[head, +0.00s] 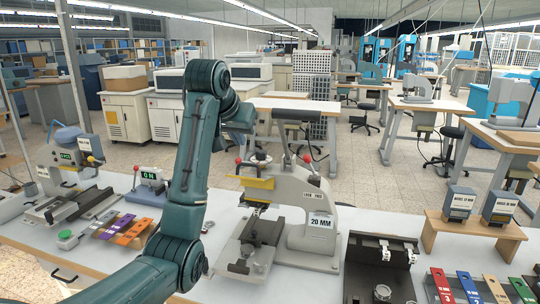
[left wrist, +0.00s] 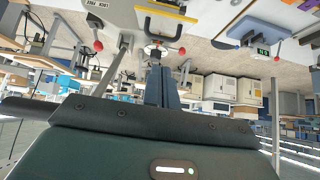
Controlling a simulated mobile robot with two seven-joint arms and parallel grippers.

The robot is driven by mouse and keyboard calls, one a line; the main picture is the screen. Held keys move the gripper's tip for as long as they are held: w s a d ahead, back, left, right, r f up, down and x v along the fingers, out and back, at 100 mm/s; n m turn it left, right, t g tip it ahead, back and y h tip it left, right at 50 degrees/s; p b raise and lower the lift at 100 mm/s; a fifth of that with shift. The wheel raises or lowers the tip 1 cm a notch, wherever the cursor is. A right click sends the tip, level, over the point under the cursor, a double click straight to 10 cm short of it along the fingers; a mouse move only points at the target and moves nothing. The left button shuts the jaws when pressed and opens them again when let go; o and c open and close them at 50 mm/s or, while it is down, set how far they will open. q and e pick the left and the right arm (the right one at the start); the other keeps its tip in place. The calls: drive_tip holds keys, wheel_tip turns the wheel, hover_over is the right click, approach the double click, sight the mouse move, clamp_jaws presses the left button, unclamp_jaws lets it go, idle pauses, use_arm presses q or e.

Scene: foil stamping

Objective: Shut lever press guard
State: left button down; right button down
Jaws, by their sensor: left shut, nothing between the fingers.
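The lever press (head: 320,207), marked 20 MM, stands on the white bench right of my left arm. It is also at the top of the left wrist view (left wrist: 117,14), upside down. Its yellow guard (head: 258,183) is at the front of the press head, above the bed, and shows as a yellow frame in the left wrist view (left wrist: 166,13). I cannot tell how far it is swung. My left gripper (head: 248,146) is shut and empty above the press head; its fingers (left wrist: 157,68) point towards the red-balled handle. It appears apart from the guard. My right gripper is out of view.
A black lever grip (head: 294,114) rises above the press. A dark fixture (head: 378,265) and a small wooden stand (head: 473,234) are to the right.

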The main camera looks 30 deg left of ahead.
use_arm(q)
drive_tip(key=p, duration=0.2)
hover_over(249, 176)
drive_tip(key=f, duration=0.6)
drive_tip(key=shift+s+d, duration=0.1)
drive_tip(key=shift+s, duration=0.1)
drive_tip(key=shift+w+f, duration=0.3)
drive_tip(key=shift+f, duration=0.2)
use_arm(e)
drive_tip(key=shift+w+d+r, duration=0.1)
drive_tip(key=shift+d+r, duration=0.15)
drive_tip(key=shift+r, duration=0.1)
